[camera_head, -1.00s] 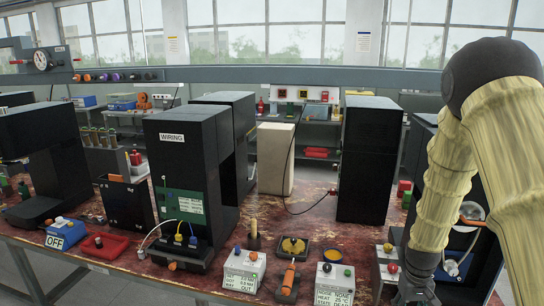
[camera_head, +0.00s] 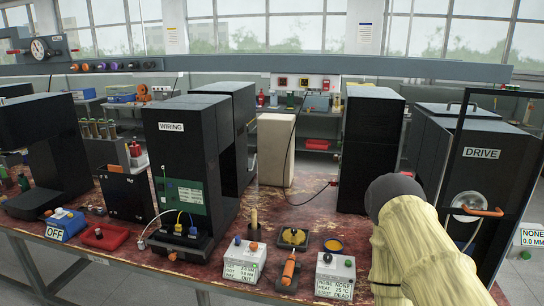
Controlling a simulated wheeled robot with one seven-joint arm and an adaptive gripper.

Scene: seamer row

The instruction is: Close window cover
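At the right stands a black machine box labelled DRIVE (camera_head: 481,152). A thin black frame (camera_head: 505,91) with a see-through middle rises at its right side and looks like the window cover, swung away from the box. Through it show a round metal part (camera_head: 468,207) and an orange handle (camera_head: 484,212) on the box front. My arm, in a pale yellow sleeve, reaches down in front of the box's left lower part. My gripper is below the picture edge, so its fingers are hidden.
A black box labelled WIRING (camera_head: 172,140) and a tall black box (camera_head: 370,150) stand on the worn red bench (camera_head: 290,215). Small control boxes, including a white one (camera_head: 335,277), line the front edge. A white readout sign (camera_head: 533,237) is at the far right.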

